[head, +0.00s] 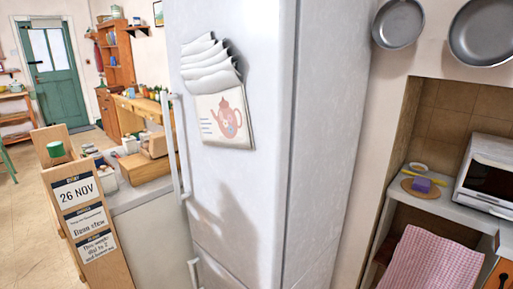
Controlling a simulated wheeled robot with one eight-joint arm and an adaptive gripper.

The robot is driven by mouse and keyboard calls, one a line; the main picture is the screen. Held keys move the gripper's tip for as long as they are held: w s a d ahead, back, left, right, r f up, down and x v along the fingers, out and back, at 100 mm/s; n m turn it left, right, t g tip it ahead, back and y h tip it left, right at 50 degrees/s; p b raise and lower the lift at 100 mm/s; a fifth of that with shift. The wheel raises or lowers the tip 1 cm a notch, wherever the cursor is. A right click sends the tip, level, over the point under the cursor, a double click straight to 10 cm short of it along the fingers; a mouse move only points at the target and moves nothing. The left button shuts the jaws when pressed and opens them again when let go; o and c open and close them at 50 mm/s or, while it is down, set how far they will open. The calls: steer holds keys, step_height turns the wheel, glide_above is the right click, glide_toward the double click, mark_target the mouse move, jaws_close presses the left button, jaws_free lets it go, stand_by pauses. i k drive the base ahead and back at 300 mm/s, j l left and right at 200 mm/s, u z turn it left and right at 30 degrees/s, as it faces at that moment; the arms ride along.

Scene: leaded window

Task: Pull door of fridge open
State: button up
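The fridge (325,140) is tall and pale grey-white and fills the middle of the head view. Its upper door (235,185) faces me and appears shut against the body. A long vertical handle (181,150) stands out along the door's left edge. A seam near the bottom parts it from a lower door (225,270), which has its own handle (194,272) on the left. A dark shadow falls on the upper door. My gripper is not in view, so its place relative to the handle cannot be told.
A calendar with a teapot picture (225,120) hangs on the upper door. A wooden menu board (88,215) and a cluttered counter (150,192) stand left of the fridge. A microwave (490,175) sits in a niche at right. Open floor (25,225) lies far left.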

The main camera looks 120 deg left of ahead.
mark_target(236, 199)
steer(key=u, duration=4.05)
